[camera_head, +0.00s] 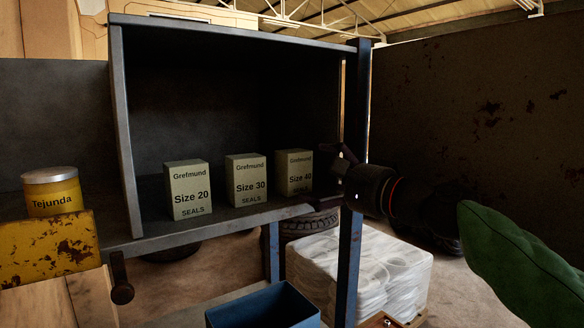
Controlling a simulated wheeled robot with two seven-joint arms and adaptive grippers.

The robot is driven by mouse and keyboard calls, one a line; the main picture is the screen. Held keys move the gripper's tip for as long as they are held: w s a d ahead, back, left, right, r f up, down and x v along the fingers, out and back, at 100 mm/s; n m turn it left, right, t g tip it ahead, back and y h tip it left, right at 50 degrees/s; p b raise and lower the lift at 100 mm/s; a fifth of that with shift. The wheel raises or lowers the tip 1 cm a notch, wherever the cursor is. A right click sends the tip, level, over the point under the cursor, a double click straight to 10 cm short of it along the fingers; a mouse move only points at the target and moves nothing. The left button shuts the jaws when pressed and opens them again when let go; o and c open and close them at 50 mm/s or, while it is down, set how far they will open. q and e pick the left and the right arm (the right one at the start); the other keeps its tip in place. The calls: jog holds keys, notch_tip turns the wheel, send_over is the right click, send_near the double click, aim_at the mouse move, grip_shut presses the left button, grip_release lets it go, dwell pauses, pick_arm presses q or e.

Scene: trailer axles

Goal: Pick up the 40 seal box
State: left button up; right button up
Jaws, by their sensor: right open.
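The 40 seal box (294,172) is a small pale green-grey carton marked "Grefmund Size 40". It stands upright on the shelf (160,233), the rightmost of three alike boxes. My right gripper (322,180) comes in from the right, past the blue shelf post, with its dark fingers apart. One finger is above and one lower, beside the right side of the 40 box. I cannot tell whether they touch it. The gripper holds nothing that I can see. My left gripper is not in view.
The Size 30 box (246,180) and Size 20 box (188,189) stand to the left on the same shelf. A blue post (350,262) rises at the shelf's right front. A blue bin (263,308) is below. A yellow Tejunda can (52,192) stands at left.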

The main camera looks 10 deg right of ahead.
aim_at(301, 173)
jog(key=x, duration=0.2)
jog(key=shift+w+a+f, duration=0.1)
jog(key=shift+w+a, duration=0.05)
jog(key=shift+w, duration=0.15)
jog(key=shift+w+a+p, duration=0.25)
jog(key=shift+w+p, duration=0.1)
jog(key=shift+p, duration=0.05)
jog(key=p+x, duration=0.1)
jog(key=x, duration=0.2)
jog(key=shift+w+a, duration=0.15)
jog(key=shift+w, duration=0.05)
jog(key=shift+w+a+f, duration=0.1)
jog(key=shift+w+a, duration=0.05)
jog(key=shift+w, duration=0.25)
jog(key=shift+s, duration=0.1)
jog(key=shift+s, duration=0.15)
jog(key=c, duration=1.3)
